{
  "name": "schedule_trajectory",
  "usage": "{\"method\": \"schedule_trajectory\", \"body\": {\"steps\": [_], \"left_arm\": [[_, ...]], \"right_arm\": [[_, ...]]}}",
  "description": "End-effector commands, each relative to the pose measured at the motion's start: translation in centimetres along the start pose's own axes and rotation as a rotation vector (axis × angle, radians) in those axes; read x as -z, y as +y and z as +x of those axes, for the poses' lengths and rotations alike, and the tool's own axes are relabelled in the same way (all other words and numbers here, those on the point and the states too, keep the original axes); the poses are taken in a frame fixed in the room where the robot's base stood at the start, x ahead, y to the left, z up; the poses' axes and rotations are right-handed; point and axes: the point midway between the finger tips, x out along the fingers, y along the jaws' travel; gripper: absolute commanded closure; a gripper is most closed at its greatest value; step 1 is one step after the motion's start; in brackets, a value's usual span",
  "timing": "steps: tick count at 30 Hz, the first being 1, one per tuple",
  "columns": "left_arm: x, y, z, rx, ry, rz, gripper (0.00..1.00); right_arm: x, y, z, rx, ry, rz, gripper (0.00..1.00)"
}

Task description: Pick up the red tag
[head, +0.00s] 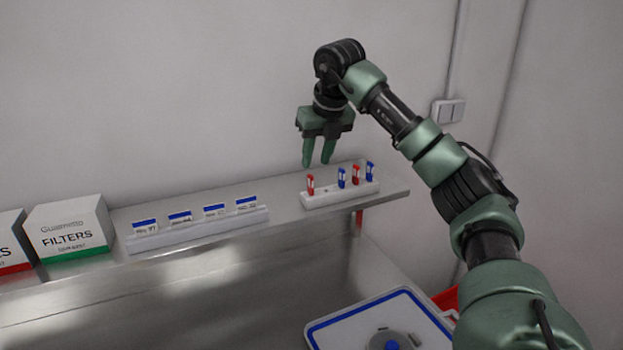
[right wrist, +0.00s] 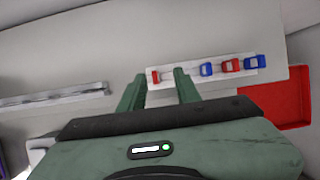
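Two red tags stand upright in a white holder (head: 338,197) on the metal shelf. One red tag (head: 310,184) is at the holder's left end, and the other red tag (head: 356,174) stands between two blue tags. My right gripper (head: 317,163) is open and empty, pointing down just above the holder's left part. In the right wrist view, the left-end red tag (right wrist: 155,77) shows between the open fingers (right wrist: 160,76), near the left one. The other red tag (right wrist: 230,65) shows to their right. My left gripper is not in view.
A blue tag (head: 341,177) and another blue tag (head: 370,171) share the holder. A strip of blue-topped labels (head: 197,228) and white filter boxes (head: 69,228) stand left on the shelf (head: 290,210). A blue-rimmed white tray (head: 340,322) and a red bin (right wrist: 285,97) are lower.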

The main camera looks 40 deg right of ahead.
Motion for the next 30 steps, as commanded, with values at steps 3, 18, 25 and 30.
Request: {"method": "schedule_trajectory", "body": {"steps": [3,18,25,30], "left_arm": [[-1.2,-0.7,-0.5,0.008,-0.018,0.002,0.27],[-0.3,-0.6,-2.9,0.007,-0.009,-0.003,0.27],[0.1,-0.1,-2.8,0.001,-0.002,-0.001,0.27],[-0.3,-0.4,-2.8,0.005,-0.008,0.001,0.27]], "right_arm": [[0.1,0.0,1.4,0.003,0.005,-0.001,0.67],[0.7,0.3,7.0,0.001,0.001,0.0,0.67],[0.7,0.3,7.1,0.001,0.0,0.0,0.78],[0.7,0.3,7.0,0.001,0.0,0.0,1.0]]}}
